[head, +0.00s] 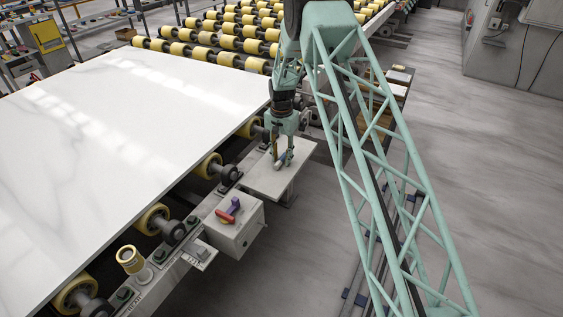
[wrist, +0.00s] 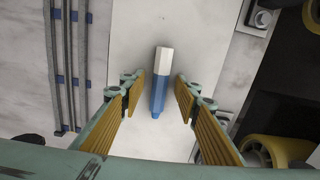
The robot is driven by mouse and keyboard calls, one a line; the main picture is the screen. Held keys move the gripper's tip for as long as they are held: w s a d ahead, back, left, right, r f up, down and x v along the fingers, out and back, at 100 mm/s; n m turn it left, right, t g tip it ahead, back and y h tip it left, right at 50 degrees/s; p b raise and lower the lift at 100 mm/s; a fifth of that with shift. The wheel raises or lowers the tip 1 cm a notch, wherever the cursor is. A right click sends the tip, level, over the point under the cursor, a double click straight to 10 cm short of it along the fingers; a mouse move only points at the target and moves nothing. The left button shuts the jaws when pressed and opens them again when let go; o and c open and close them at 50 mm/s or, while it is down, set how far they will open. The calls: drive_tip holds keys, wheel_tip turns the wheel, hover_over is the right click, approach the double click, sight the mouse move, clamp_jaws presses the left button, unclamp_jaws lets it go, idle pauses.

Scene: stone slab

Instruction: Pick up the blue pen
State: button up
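The blue pen (wrist: 158,92) is thick, with a blue body and a white end section. In the wrist view it lies on a pale grey plate (wrist: 130,40), lengthwise between my gripper's two yellow-padded fingers. My gripper (wrist: 160,84) is open, with a visible gap on each side of the pen. In the head view my gripper (head: 282,158) points down at the same plate (head: 262,181), low over it. There the fingers hide much of the pen.
A large white slab (head: 130,105) lies on yellow rollers to the left. Open floor lies to the right.

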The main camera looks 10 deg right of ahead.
sight(282, 159)
idle(0.5)
drive_tip(key=c, duration=0.9)
drive_tip(key=shift+r+p, duration=0.35)
drive_tip(key=shift+r, duration=1.3)
drive_tip(key=shift+s+r, duration=0.15)
drive_tip(key=s, duration=0.5)
drive_tip(key=s+r+p, duration=0.1)
drive_tip(key=s, duration=0.9)
drive_tip(key=shift+s+a+r, duration=0.2)
drive_tip(key=shift+s+a, duration=0.1)
drive_tip(key=shift+a, duration=0.1)
